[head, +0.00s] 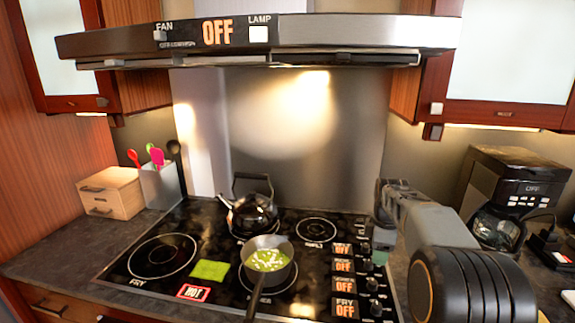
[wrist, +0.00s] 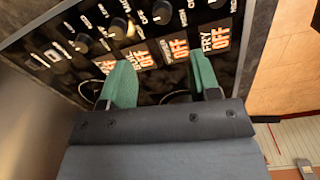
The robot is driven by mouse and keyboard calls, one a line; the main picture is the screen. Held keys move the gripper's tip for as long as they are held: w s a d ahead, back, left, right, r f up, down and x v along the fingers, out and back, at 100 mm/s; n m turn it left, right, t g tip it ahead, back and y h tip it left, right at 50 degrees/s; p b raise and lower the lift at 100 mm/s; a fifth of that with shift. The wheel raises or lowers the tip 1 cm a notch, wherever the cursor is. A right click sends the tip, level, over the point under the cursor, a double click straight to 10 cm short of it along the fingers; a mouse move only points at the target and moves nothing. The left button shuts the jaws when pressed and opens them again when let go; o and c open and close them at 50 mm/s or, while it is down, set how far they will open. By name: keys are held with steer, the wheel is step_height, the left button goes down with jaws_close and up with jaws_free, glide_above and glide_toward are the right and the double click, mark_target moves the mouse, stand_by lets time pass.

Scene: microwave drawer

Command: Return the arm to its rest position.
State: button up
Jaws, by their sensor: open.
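My arm reaches in from the right in the head view, over the right side of the cooktop. My gripper (wrist: 162,85) shows in the wrist view with its two green fingers spread apart and nothing between them. The fingers are over the cooktop's control panel (wrist: 140,40), near its knobs and orange OFF labels. I cannot tell whether they touch the panel. In the head view the gripper is mostly hidden behind my own arm, with a bit of green showing beside the panel.
A pot (head: 267,262) with green contents sits on a front burner, its handle pointing forward. A dark kettle (head: 252,210) stands behind it. A range hood (head: 260,40) hangs above. A coffee maker (head: 505,195) stands at right. A wooden box (head: 110,193) and utensil holder (head: 160,186) stand at left.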

steer(key=s+a+m+t, duration=0.1)
steer(key=s+a+m, duration=0.2)
steer(key=s, duration=0.4)
steer(key=s+a+f+m+t, duration=0.1)
steer(key=s+a+m, duration=0.3)
steer(key=s+m, duration=0.2)
steer(key=s+a+m+t, duration=0.1)
steer(key=s+a+m, duration=0.2)
steer(key=s, duration=0.6)
steer(key=shift+a+f+m+t, duration=0.25)
steer(key=shift+m+t, duration=0.15)
steer(key=shift+m, duration=0.5)
